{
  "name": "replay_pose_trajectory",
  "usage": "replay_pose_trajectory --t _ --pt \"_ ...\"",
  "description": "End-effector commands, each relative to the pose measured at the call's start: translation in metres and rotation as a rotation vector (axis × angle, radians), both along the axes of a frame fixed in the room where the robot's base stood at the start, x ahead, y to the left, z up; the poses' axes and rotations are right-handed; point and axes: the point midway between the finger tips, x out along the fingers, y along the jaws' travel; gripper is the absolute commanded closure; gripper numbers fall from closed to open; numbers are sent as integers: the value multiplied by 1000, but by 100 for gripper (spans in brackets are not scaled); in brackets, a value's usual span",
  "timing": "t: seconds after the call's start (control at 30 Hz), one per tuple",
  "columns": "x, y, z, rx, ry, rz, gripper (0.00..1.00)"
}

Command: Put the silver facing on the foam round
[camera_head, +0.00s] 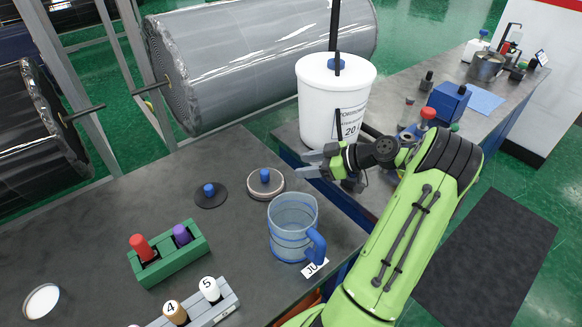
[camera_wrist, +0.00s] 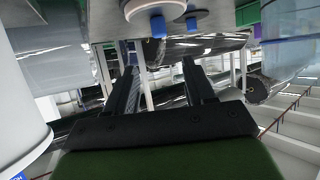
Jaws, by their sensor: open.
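A thick pale round with a grey top and blue knob (camera_head: 265,186) lies on the dark table behind the jug. A thin dark grey disc with a blue knob (camera_head: 203,201) lies flat just left of it, apart. I cannot tell for certain which is the silver facing and which the foam round. Both also show at the top of the wrist view, the pale round (camera_wrist: 147,9) and the thin disc (camera_wrist: 203,15). My gripper (camera_head: 303,163) is open and empty, above and right of the pale round, beside the white bucket. Its fingers point left.
A clear blue jug (camera_head: 290,225) stands close in front of the pale round. The white bucket (camera_head: 320,110) stands behind my gripper. A green holder (camera_head: 180,260), a numbered rack (camera_head: 215,310) and a round white-faced item (camera_head: 41,301) occupy the front left.

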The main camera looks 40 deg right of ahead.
Motion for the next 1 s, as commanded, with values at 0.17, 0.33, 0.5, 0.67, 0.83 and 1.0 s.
replay_pose_trajectory --t 0.17,0.33,0.5,0.67,0.83,1.0 --pt "18 45 17 -29 151 54 46" --pt "25 136 46 -126 441 50 46" --pt "-6 214 77 -239 613 -63 46" --pt "-61 265 103 -297 662 -226 46" --pt "-129 290 115 -260 637 -400 46" --pt "-169 290 112 -182 616 -497 46"
